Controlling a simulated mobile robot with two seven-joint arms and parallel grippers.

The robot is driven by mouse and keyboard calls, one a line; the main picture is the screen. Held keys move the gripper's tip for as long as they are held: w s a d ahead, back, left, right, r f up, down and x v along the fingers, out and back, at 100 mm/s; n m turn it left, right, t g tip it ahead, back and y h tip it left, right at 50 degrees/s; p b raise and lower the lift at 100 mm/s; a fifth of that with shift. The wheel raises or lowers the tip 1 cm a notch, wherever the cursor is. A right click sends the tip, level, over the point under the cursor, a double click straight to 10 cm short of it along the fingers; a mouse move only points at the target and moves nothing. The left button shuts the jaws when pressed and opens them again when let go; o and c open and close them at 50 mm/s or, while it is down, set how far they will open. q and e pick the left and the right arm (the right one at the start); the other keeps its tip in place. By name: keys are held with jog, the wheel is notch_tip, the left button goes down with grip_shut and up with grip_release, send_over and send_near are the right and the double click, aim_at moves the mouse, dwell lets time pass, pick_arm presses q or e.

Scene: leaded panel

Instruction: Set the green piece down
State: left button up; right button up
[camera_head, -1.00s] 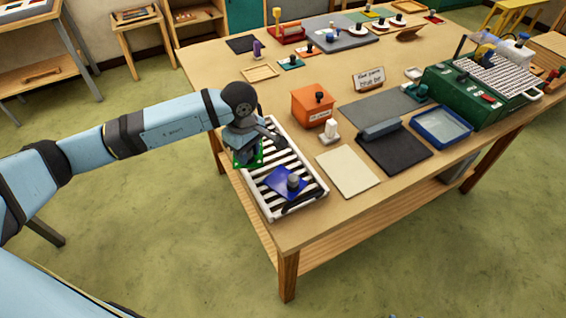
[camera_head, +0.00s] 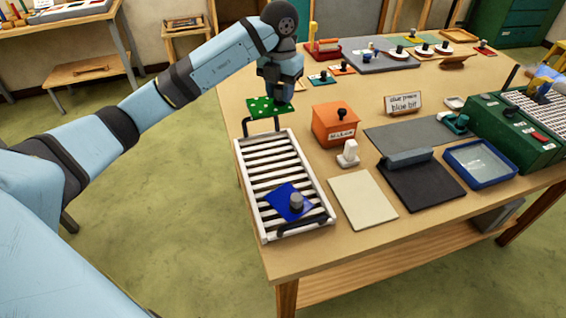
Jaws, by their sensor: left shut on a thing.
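My left gripper (camera_head: 281,92) is shut on the green piece (camera_head: 267,108), a flat plate with pale dots. The gripper hides the part it grips. The plate is held roughly level over the far end of the white-framed slatted rack (camera_head: 241,186) and appears clear of the slats. A blue piece (camera_head: 283,199) with a grey knob lies on the slats at the rack's near end. My right gripper is not in view.
An orange box (camera_head: 330,127), a small white object (camera_head: 348,155) and a cream sheet (camera_head: 362,199) stand right of the rack. Further right are a dark mat (camera_head: 425,190), a blue-rimmed tray (camera_head: 481,166) and a green machine (camera_head: 500,135). The rack's middle slats are bare.

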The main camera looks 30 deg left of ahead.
aim_at(280, 102)
pick_arm(q)
notch_tip(280, 102, down, 14)
jog(key=shift+r+p, duration=0.1)
jog(key=shift+p, duration=0.35)
jog(key=shift+f, duration=2.1)
jog(key=shift+f, duration=0.1)
jog(key=o, duration=0.9)
jog(key=shift+r, duration=0.65)
notch_tip(280, 102, up, 11)
jog(key=shift+b, duration=0.45)
